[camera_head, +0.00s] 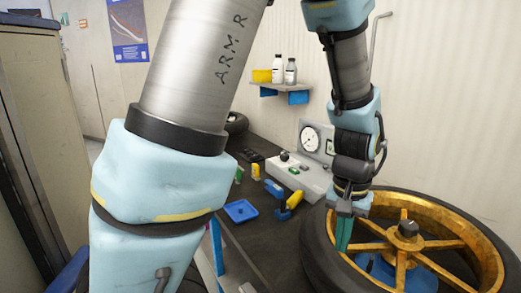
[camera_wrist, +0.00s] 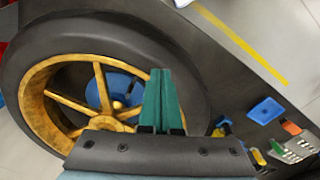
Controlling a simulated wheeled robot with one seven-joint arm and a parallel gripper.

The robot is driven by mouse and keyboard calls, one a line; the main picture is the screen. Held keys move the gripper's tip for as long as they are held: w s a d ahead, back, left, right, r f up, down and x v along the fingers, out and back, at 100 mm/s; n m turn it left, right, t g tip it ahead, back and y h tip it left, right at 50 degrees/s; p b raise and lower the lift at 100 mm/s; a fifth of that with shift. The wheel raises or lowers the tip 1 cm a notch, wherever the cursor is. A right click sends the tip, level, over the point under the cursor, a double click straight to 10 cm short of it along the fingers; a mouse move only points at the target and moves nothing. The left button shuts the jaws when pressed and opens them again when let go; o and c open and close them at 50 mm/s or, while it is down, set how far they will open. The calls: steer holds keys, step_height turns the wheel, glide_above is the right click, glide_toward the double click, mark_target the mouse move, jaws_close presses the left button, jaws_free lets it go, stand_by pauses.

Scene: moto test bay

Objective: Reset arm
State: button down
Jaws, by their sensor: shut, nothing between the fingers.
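My gripper (camera_head: 344,234) points down above the left part of a motorcycle wheel. Its green fingers are together and hold nothing. In the wrist view the shut fingers (camera_wrist: 160,100) reach up over the wheel's rim and tyre. The wheel (camera_head: 455,222) has gold spokes and a black tyre and lies flat on the bench, with a blue part under its hub. It also shows in the wrist view (camera_wrist: 45,95). I cannot tell whether the fingertips touch the wheel. My arm links fill much of the head view.
A dark bench (camera_head: 250,235) bears a blue tray (camera_head: 241,211), a yellow and blue tool (camera_head: 290,204) and a grey box with a dial gauge (camera_head: 310,139). A wall shelf (camera_head: 282,87) holds bottles and a yellow box. A cabinet (camera_head: 35,120) stands at left.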

steer(key=w+a+n+b, duration=0.1)
steer(key=w+a+n, duration=0.2)
steer(key=a, duration=1)
steer(key=w+a+r+n+t, duration=0.1)
steer(key=w+a, duration=0.3)
steer(key=a, duration=0.9)
steer(key=shift+n+t+b, duration=0.3)
steer(key=shift+n+b, duration=0.1)
steer(key=shift+n, duration=0.5)
steer(key=c, duration=1.5)
jaws_free()
steer(key=shift+w+d, duration=0.1)
steer(key=shift+w, duration=0.05)
